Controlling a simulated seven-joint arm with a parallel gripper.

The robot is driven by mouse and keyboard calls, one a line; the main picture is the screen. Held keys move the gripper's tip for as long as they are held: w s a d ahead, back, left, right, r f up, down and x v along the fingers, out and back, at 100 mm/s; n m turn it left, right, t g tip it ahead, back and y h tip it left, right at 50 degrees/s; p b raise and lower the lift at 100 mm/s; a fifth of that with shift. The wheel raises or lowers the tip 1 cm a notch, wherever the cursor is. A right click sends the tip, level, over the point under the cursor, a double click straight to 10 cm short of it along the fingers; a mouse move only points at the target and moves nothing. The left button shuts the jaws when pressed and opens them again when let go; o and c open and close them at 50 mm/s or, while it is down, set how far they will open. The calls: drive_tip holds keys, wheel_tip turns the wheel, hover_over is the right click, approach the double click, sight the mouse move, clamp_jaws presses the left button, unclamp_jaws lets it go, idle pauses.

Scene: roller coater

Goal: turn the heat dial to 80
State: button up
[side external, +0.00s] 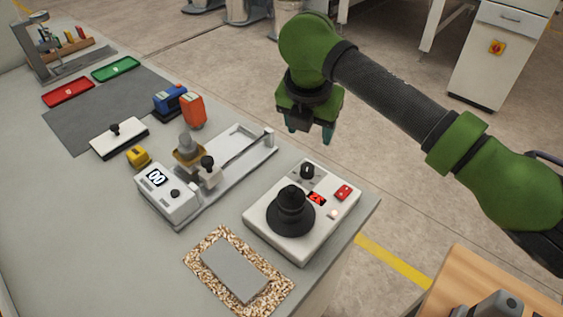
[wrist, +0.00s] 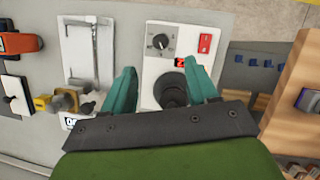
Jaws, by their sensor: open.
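A black dial (side external: 307,170) with a ring of marks sits on a white unit (side external: 268,232), which also carries a red lit display (side external: 317,198). In the wrist view the dial (wrist: 160,41) lies just beyond and between my fingertips. Its marks are too small to read, and I cannot tell its setting. My gripper (side external: 310,132) is open and empty, above and apart from the dial. The wrist view shows its teal fingers (wrist: 160,68) spread apart. A second small black knob (side external: 175,193) is on a box with a display reading 00 (side external: 157,177).
A tall black stepped knob (side external: 291,208) stands close to the dial, and a red switch (side external: 343,192) sits beside it. A metal rail fixture (side external: 245,150) is to the left. A grey block (side external: 234,268) on a speckled mat lies in front. The table edge is near on the right.

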drive_tip(key=w+d+r+n+g+y, duration=0.1)
drive_tip(key=d+r+n+g+y, duration=0.15)
drive_tip(key=d+n, duration=0.3)
drive_tip(key=n+y, duration=0.3)
drive_tip(key=n, duration=1)
approach(308, 167)
drive_tip(key=shift+t, duration=0.25)
drive_tip(key=x, duration=0.8)
drive_tip(key=shift+s+a+f, duration=0.1)
drive_tip(key=shift+s+f, duration=0.05)
drive_tip(key=shift+f, duration=0.25)
drive_tip(key=c, duration=1)
